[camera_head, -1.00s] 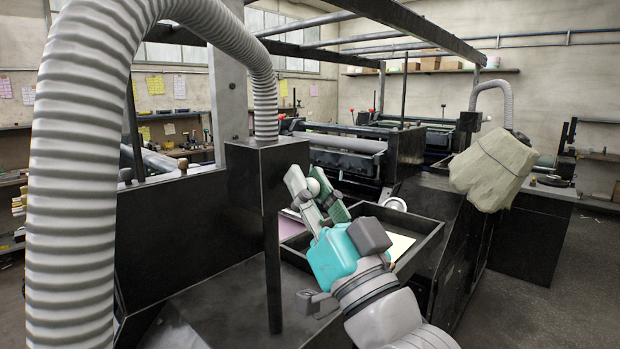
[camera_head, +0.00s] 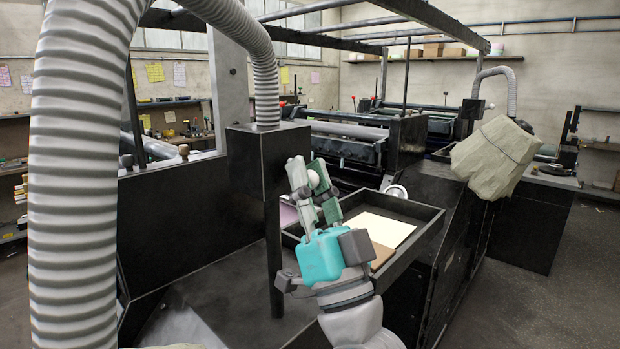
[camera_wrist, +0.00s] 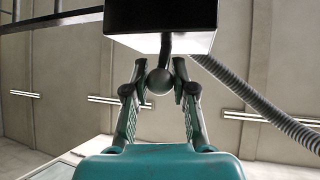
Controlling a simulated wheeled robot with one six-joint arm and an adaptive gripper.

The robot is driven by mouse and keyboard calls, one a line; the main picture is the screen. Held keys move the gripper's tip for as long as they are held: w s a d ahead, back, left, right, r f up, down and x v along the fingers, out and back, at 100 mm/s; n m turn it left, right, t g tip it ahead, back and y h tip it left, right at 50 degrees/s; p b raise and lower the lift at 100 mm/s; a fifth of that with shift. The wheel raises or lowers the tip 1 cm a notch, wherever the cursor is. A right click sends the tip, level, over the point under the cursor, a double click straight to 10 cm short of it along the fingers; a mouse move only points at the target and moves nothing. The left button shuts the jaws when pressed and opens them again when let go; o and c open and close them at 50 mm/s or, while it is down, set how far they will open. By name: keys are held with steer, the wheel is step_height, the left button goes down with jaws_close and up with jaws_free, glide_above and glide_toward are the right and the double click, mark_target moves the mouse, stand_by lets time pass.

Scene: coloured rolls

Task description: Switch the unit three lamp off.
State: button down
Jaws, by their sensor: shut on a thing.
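My gripper (camera_head: 312,173) is shut on a round grey knob (camera_head: 313,180), in front of the right side of a dark box (camera_head: 252,165). In the wrist view the knob (camera_wrist: 160,81) sits between the two green fingers, at the end of a short dark stem. The stem comes down from the underside of a dark box (camera_wrist: 160,18). Part of that underside looks bright. I cannot tell whether a lamp is lit, and I see no unit number.
A large ribbed hose (camera_head: 85,180) arches across the left. An open black tray (camera_head: 415,252) with paper and a brown board lies right of my gripper. A pale cloth-covered thing (camera_head: 493,158) hangs at the right. Open floor (camera_head: 560,290) shows beyond it.

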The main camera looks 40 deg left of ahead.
steer(key=c, duration=0.9)
jaws_free()
steer(key=shift+c, duration=0.2)
steer(key=shift+f, duration=0.1)
steer(key=v, duration=1.2)
